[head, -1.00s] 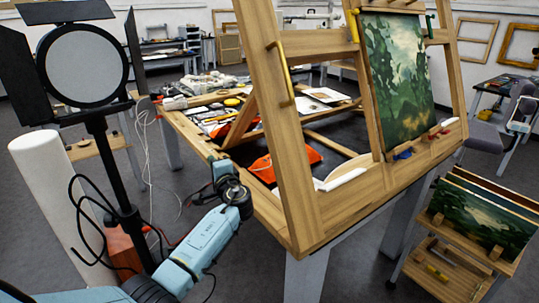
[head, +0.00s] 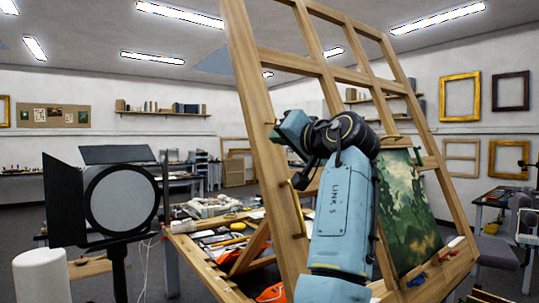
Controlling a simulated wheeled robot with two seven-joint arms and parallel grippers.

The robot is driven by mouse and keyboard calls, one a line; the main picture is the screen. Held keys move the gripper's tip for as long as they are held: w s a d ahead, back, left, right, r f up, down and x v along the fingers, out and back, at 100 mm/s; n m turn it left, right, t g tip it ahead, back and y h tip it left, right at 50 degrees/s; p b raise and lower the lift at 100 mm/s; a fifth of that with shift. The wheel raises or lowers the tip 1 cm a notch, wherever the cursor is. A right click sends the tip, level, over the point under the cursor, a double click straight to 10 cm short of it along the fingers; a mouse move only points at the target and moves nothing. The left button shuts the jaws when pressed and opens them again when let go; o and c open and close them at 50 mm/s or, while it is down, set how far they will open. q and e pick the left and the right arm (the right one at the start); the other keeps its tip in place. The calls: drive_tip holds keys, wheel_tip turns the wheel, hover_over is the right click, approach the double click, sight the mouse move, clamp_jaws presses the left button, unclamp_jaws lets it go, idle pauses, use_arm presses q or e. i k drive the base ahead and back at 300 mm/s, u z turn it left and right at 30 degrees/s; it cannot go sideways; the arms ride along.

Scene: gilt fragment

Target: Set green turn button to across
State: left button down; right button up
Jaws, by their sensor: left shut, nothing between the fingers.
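A small dark green piece at the upper right edge of the painting (head: 408,215), on the easel (head: 262,130), looks like the green turn button (head: 418,155). It is too small to tell which way it is turned. My left gripper (head: 273,134) is raised beside the easel's left upright, well left of the green piece. It is shut and empty, its fingers small and dark in the picture. My left forearm and wrist cover the painting's left part and top left corner. My right gripper is not in view.
A brass handle (head: 299,205) is on the easel's left upright, below my gripper. A studio lamp (head: 120,200) and a white roll (head: 41,275) stand at left. A cluttered table (head: 190,248) is behind the easel.

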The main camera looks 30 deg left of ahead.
sight(420, 163)
drive_tip(key=z, duration=0.15)
drive_tip(key=i, duration=0.9)
drive_tip(key=z, duration=0.45)
drive_tip(key=i, duration=1.6)
drive_tip(key=z, duration=0.1)
